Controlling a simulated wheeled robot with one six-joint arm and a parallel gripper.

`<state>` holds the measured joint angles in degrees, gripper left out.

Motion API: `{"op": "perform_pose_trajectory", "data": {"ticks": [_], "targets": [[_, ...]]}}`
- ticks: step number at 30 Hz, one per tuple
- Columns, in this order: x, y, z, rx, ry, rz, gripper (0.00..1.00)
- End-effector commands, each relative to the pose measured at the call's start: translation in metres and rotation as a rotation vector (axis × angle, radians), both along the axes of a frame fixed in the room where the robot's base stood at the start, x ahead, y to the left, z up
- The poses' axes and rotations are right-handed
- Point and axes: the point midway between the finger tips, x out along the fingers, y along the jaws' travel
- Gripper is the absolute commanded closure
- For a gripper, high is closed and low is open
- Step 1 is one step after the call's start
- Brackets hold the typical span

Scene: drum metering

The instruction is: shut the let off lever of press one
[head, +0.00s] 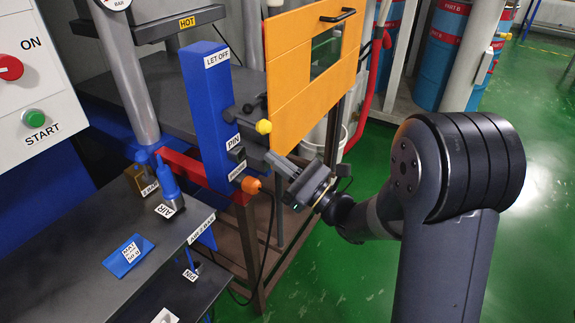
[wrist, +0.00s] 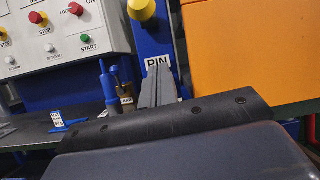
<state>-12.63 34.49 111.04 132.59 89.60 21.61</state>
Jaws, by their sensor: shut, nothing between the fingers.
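A blue post (head: 203,95) carries a LET OFF label (head: 217,58) at its top and a PIN label (head: 233,142) lower down. A dark lever with a yellow knob (head: 263,127) sticks out from the post just above the PIN label; the yellow knob (wrist: 141,9) also shows at the top of the wrist view. A lower orange knob (head: 250,185) sits near the post's foot. My gripper (head: 272,160) is shut and empty, below and right of the yellow knob, apart from it. Its fingers (wrist: 158,85) cover part of the post in the wrist view.
An orange guard panel (head: 290,85) with a window and black handle stands right behind the lever. A control box (head: 35,75) and a dark bench (head: 70,255) with a blue tag (head: 128,256) are at left. Blue drums (head: 440,65) stand behind. Green floor is open at right.

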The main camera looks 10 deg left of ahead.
Motion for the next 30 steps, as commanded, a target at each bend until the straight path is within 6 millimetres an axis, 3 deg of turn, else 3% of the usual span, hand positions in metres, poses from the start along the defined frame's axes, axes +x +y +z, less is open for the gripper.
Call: {"op": "perform_pose_trajectory", "data": {"ticks": [7, 15, 30], "targets": [[0.020, 0.048, 0.022, 0.001, -0.003, 0.005, 1.00], [0.009, 0.026, 0.046, 0.000, 0.000, -0.001, 1.00], [0.006, 0.022, 0.050, -0.001, 0.000, 0.000, 1.00]]}}
